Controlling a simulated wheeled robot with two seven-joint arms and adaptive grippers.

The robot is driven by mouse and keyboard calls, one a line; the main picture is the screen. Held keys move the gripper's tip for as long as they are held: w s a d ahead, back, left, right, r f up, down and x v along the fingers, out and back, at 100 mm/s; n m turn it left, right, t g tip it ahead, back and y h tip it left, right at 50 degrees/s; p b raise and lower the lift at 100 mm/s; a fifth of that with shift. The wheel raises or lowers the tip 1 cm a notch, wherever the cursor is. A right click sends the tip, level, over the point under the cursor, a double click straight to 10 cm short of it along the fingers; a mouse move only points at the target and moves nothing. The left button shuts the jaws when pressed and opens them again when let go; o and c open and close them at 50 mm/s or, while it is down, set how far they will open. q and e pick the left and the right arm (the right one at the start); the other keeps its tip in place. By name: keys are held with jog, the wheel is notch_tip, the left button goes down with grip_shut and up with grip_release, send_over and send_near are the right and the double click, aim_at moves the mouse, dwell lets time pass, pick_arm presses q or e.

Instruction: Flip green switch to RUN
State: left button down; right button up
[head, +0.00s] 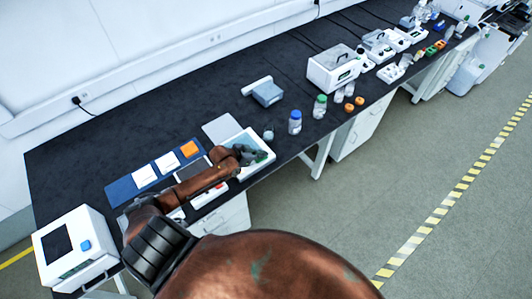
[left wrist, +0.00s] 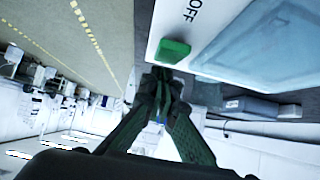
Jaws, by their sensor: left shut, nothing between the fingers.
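The green switch (left wrist: 173,50) is a small green block on the edge of a white panel (left wrist: 168,22) marked OFF in the left wrist view. In the head view the switch (head: 261,156) shows as a green spot on the white unit (head: 256,171) near the bench's front edge. My left gripper (left wrist: 161,73) is shut and empty, its fingertips close beside the switch. I cannot tell whether they touch it. The gripper also shows over the unit in the head view (head: 250,156). The RUN marking is not visible. My right gripper is not in view.
A blue-capped bottle (head: 295,122), a green-capped bottle (head: 320,107) and a small blue-grey box (head: 267,94) stand beyond the unit. A blue mat with white and orange cards (head: 121,190) lies left of my arm. The dark bench top (head: 180,108) behind is clear.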

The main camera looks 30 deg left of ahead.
pick_arm(q)
jog(key=shift+s+a+f, duration=0.2)
jog(key=shift+s, duration=0.05)
jog(key=shift+s+a, duration=0.1)
jog(key=shift+s, duration=0.2)
jog(key=shift+s+a+p, duration=0.1)
jog(key=shift+s+p, duration=0.2)
jog(key=shift+s, duration=0.15)
